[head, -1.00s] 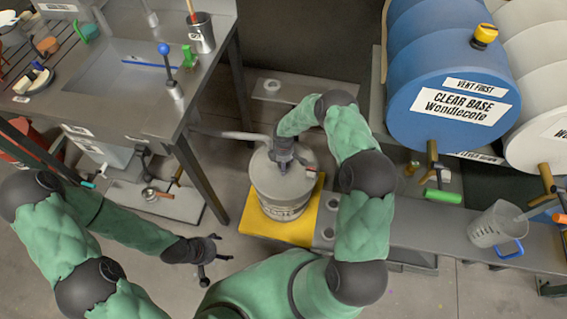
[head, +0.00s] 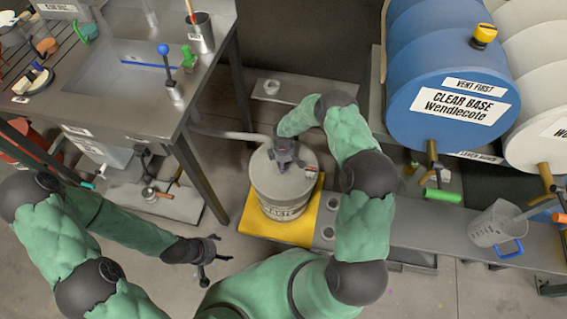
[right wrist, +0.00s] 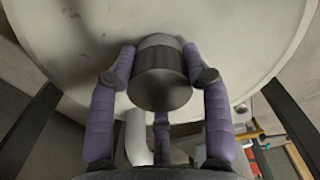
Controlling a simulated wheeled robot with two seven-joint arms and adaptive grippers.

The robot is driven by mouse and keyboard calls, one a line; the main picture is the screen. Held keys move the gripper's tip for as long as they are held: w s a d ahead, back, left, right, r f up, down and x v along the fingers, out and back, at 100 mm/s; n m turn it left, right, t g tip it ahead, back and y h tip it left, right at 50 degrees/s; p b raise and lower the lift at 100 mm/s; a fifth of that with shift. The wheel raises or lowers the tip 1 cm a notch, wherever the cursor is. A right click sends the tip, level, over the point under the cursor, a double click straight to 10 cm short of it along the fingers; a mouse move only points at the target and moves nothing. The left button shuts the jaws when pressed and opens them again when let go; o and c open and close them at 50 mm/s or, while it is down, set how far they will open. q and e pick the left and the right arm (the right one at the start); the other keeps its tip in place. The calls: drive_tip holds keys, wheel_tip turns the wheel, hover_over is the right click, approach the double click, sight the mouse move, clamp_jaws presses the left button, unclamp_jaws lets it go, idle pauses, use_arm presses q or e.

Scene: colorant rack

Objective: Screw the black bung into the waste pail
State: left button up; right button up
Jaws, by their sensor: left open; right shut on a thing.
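The waste pail (head: 282,190) is a pale round drum with a "WASTE" label, standing on a yellow platform. My right gripper (head: 286,160) reaches down over the pail's lid. In the right wrist view, my right gripper (right wrist: 162,80) is shut on the black bung (right wrist: 163,72), a dark ridged cylinder, with purple fingers around it. The bung is at the pale lid (right wrist: 75,50); I cannot tell how deep it sits. In the head view the bung is hidden by the gripper. My left gripper (head: 207,262) is open and empty, low over the floor left of the pail.
The yellow platform (head: 262,231) joins a grey bench with a measuring jug (head: 492,228) at right. A blue drum (head: 440,75) lies above it. A steel sink table (head: 140,85) stands at left. A pale hose (head: 230,134) runs to the pail. Floor in front is clear.

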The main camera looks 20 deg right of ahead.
drive_tip(key=o, duration=1.3)
drive_tip(key=shift+r, duration=0.15)
wheel_tip(320, 180, up, 12)
drive_tip(key=shift+f, duration=0.1)
drive_tip(key=s+a+f+m+y+p, duration=0.2)
drive_tip(key=s+a+m+y+p, duration=0.3)
drive_tip(key=s+a, duration=0.6)
drive_tip(key=s+a+r+m, duration=0.1)
drive_tip(key=s+m, duration=0.2)
drive_tip(key=s, duration=0.1)
drive_tip(key=s+a+r+m+p, duration=0.1)
drive_tip(key=s+a+m, duration=0.1)
drive_tip(key=s, duration=0.3)
drive_tip(key=s+a+r+m+h+p, duration=0.1)
drive_tip(key=s+a+m, duration=0.1)
drive_tip(key=s, duration=0.3)
drive_tip(key=shift+s+r+m, duration=0.15)
drive_tip(key=shift+r+m, duration=0.15)
drive_tip(key=shift+m, duration=0.5)
